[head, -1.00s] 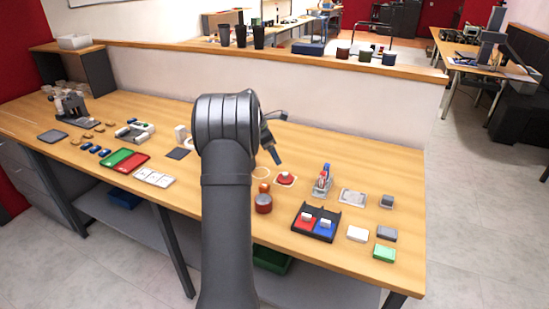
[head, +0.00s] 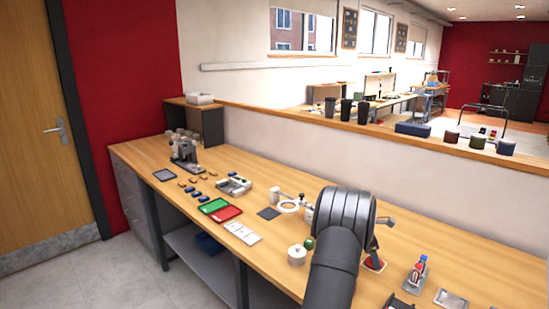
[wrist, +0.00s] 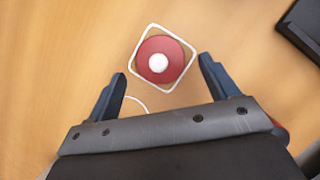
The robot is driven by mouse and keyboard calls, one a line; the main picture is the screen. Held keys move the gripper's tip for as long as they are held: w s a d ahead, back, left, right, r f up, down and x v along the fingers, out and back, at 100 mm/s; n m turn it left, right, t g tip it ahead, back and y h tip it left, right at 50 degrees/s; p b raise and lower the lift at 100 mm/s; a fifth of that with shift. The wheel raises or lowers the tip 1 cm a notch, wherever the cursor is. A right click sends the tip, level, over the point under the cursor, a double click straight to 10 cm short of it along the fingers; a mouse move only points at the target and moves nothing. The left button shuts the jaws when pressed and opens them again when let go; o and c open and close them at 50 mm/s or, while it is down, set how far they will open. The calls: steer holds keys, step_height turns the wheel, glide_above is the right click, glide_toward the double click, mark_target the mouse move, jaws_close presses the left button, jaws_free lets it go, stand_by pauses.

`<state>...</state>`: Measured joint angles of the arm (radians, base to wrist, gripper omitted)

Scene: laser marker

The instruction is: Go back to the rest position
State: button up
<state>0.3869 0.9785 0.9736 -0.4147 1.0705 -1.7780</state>
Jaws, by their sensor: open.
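My gripper (wrist: 162,68) is open in the wrist view, with its two dark blue fingers spread wide and nothing between them. Beyond the fingertips lies a round red piece (wrist: 175,49) with a white centre, on a square pad with a white outline (wrist: 140,72). The fingers look apart from it, one on either side in the picture. In the head view the red piece (head: 374,263) shows just right of my arm, which hides most of my gripper.
Left of my arm stand a pale pot (head: 297,257), a green ball (head: 308,243) and a white ring-shaped stand (head: 288,207). A red-and-blue item (head: 417,272) stands to the right. A black tray (head: 397,303) is cut off at the bottom. A low wall (head: 400,170) runs behind the bench.

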steer(key=shift+x, duration=1)
steer(key=shift+r, duration=2.05)
